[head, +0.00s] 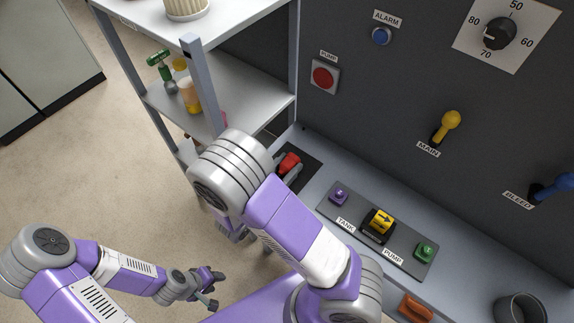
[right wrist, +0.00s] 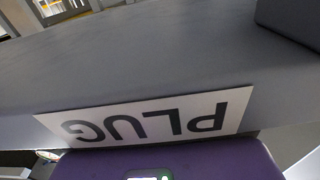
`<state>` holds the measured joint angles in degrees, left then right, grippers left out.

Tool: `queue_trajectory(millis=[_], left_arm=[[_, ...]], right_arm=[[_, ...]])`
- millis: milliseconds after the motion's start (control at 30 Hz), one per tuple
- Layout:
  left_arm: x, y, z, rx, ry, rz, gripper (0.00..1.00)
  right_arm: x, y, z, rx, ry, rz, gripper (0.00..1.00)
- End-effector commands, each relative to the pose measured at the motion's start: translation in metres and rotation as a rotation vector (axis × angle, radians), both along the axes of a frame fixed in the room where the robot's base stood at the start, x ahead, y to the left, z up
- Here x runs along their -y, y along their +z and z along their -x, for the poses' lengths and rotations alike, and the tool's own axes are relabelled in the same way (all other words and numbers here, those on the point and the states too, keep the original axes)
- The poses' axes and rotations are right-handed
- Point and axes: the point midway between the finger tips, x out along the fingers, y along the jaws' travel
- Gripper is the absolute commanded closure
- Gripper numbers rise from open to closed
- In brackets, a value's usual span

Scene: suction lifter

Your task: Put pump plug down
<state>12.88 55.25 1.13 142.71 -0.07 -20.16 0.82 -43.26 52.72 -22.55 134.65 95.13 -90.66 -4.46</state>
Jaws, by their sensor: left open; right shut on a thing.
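My right gripper shows only as a purple body (right wrist: 170,162) along the bottom edge of the right wrist view, with a small green-lit spot at its lower middle. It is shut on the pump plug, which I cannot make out. A white PLUG label (right wrist: 150,118), upside down in this view, is on the grey edge directly above the gripper body. In the head view my right arm (head: 300,235) hides the right gripper. My left gripper (head: 214,290) is open and empty, low over the floor at the lower left.
A panel (head: 350,215) on the counter carries a purple TANK piece (head: 338,195), a yellow arrow block (head: 382,222) and a green PUMP piece (head: 425,250). A red object (head: 289,164) is on a black patch behind my right arm.

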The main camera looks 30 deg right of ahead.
Motion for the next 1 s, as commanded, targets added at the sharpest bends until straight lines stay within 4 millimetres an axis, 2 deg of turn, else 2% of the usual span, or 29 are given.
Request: queue_trajectory(millis=[167,200,367,633,800,1000], left_arm=[[0.0,-0.002,0.0,0.0,0.0,0.0,0.57],[0.0,-0.002,0.0,0.0,0.0,0.0,0.57],[0.0,-0.002,0.0,0.0,0.0,0.0,0.57],[0.0,-0.002,0.0,0.0,0.0,0.0,0.57],[0.0,0.006,0.0,0.0,0.0,0.0,0.57],[0.0,0.018,0.0,0.0,0.0,0.0,0.57]], right_arm=[[0.0,-0.007,0.001,-0.004,0.0,-0.011,1.0],[0.0,-0.008,0.001,-0.004,0.0,-0.012,0.53],[0.0,-0.009,0.001,-0.005,0.0,-0.012,0.3],[0.0,-0.009,0.002,-0.008,-0.001,-0.013,0.3],[-0.003,0.006,0.002,-0.006,0.001,-0.013,0.3],[-0.044,0.007,0.018,-0.006,0.007,-0.006,0.3]])
